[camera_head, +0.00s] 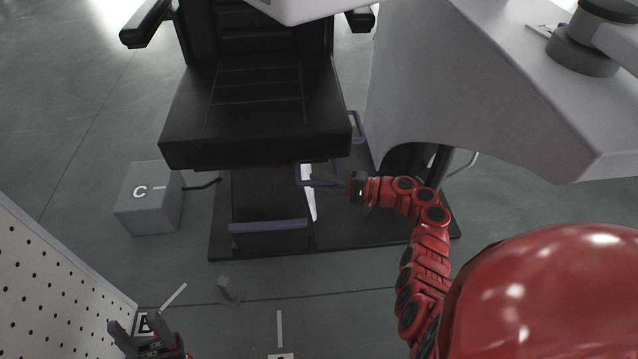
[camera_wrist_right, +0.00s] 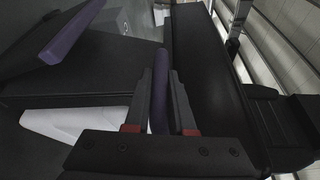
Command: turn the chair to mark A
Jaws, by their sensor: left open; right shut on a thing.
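The black padded chair (camera_head: 255,105) stands on a dark base plate (camera_head: 360,240), with its seat front facing me. A purple bar handle (camera_head: 298,174) sits under the right side of the seat. My right gripper (camera_head: 325,184) is shut on this handle; in the right wrist view the purple bar (camera_wrist_right: 160,100) lies between its fingers (camera_wrist_right: 160,75). My left gripper (camera_head: 142,332) is open and empty at the lower left, low in the picture. A floor label reading B (camera_head: 146,323) is partly behind it. I see no readable mark A.
A grey box marked C (camera_head: 148,200) stands left of the chair. A purple footrest bar (camera_head: 268,226) is at the chair's front. A small grey wedge (camera_head: 229,290) lies on the floor. A perforated panel (camera_head: 50,290) is at left; a large grey machine (camera_head: 480,90) at right.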

